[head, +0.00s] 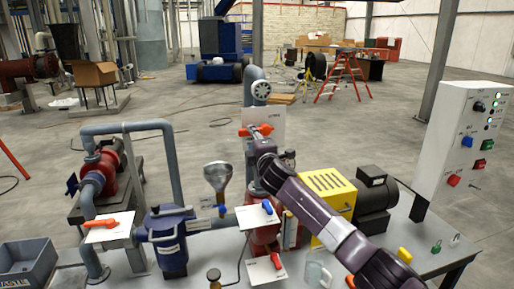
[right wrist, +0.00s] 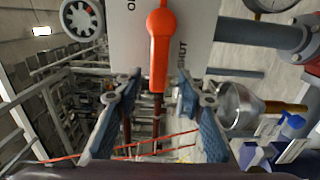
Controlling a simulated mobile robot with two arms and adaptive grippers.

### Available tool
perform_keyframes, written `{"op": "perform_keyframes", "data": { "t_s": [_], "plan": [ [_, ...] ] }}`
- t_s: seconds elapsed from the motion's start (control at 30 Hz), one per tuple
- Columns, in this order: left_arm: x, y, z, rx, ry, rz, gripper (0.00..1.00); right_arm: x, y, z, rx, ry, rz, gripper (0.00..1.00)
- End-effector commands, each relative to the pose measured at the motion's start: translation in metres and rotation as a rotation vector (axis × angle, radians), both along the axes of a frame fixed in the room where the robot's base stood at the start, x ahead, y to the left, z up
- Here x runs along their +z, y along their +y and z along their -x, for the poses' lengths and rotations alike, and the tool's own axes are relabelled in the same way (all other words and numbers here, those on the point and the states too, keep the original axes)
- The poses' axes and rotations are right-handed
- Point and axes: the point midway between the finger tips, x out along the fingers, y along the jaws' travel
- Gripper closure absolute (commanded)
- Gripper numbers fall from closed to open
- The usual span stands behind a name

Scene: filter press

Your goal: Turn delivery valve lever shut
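In the right wrist view the orange lever (right wrist: 160,45) lies along the plate (right wrist: 195,25), which has SHUT lettering beside the lever and other lettering partly cut off. My right gripper (head: 259,140) is at the lever in the head view. In the right wrist view its two blue-grey fingers (right wrist: 158,104) are apart, with the lever's tip in line with the gap; I cannot tell if they touch it. My left gripper is not visible.
A funnel-shaped vessel (head: 217,177), a blue pot (head: 167,240) and a yellow guard (head: 328,192) stand below around my right arm. Other orange-handled valves (head: 110,228) are lower down. A control box (head: 463,140) is at right.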

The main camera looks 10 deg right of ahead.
Motion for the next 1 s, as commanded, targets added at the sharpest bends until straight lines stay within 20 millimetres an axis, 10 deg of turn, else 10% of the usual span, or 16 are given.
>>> {"op": "perform_keyframes", "data": {
  "t_s": [0.5, 1.0],
  "plan": [
    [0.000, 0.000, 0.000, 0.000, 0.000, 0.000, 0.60, -0.001, -0.002, 0.059, 0.001, 0.001, 0.001, 0.64],
    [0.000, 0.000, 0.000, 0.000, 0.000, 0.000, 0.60, -0.002, -0.002, 0.067, 0.001, 0.002, 0.000, 0.64]
  ]
}}
